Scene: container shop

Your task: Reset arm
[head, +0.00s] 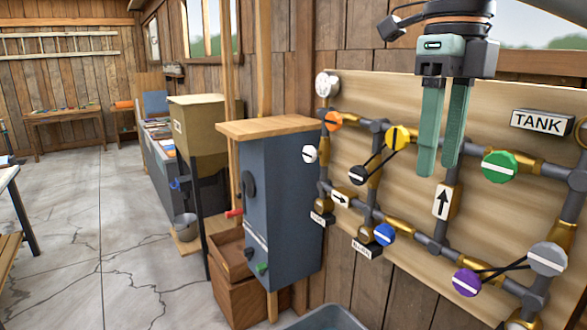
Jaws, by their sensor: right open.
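My right gripper (443,172) hangs down from the top of the head view, right of centre. Its two long green fingers are apart with nothing between them. It is in front of the wooden pipe board, with its fingertips between the yellow knob (397,138) and the green knob (499,166). I cannot tell whether the fingertips touch the pipes behind them. Part of the board and pipework is hidden behind the fingers. My left gripper is not in the view.
The board (495,92) carries grey pipes, an orange knob (333,121), a blue knob (385,235), a purple knob (467,282) and a TANK sign (541,122). A blue-grey cabinet (285,200) stands left of it. A grey tub (325,318) is below.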

